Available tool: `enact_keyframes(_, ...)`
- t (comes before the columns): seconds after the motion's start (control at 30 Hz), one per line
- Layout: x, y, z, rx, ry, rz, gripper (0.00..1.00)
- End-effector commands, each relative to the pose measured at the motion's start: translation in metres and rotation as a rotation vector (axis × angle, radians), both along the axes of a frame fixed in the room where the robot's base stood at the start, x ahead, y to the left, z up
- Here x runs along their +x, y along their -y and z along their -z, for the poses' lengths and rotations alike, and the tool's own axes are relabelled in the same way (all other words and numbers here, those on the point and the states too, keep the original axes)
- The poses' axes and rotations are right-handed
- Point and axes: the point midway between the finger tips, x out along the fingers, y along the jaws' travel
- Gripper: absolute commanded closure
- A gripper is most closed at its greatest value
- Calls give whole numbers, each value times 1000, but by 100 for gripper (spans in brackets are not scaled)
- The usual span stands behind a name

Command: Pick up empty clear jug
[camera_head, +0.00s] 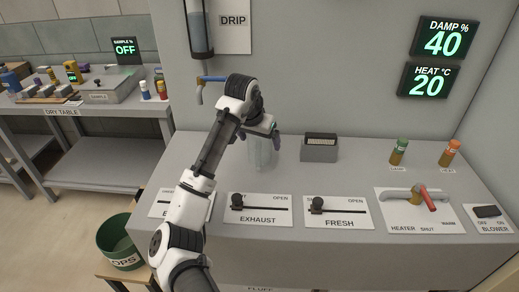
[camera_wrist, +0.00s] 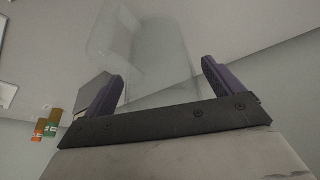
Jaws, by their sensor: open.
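The clear jug (camera_head: 262,158) stands on the grey counter below the DRIP sign, faint and see-through, with my arm's end in front of its upper part. In the wrist view, the clear jug (camera_wrist: 150,50) is large and pale; it reaches down between the fingers. No contents can be made out in it. My gripper (camera_head: 266,136) is at the jug's top in the head view. In the wrist view, my gripper (camera_wrist: 163,72) is open, with one purple finger on each side of the jug's near part. I cannot tell whether either finger touches it.
A dark grey box (camera_head: 319,152) stands right of the jug. Sliders on the EXHAUST plate (camera_head: 258,212) and FRESH plate (camera_head: 337,213) lie in front. The drip tube (camera_head: 200,32) and its blue-handled tap (camera_head: 211,79) are behind left. Two small bottles (camera_head: 399,152) (camera_head: 450,153) stand right.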

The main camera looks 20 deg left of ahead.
Motion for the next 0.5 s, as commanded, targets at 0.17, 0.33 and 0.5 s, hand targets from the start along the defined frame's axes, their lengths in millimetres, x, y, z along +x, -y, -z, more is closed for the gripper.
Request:
enact_keyframes(0.17, 0, 0, 0, 0, 0, 0, 15)
enact_keyframes(0.33, 0, 0, 0, 0, 0, 0, 38)
enact_keyframes(0.5, 0, 0, -1, 0, 1, 0, 58)
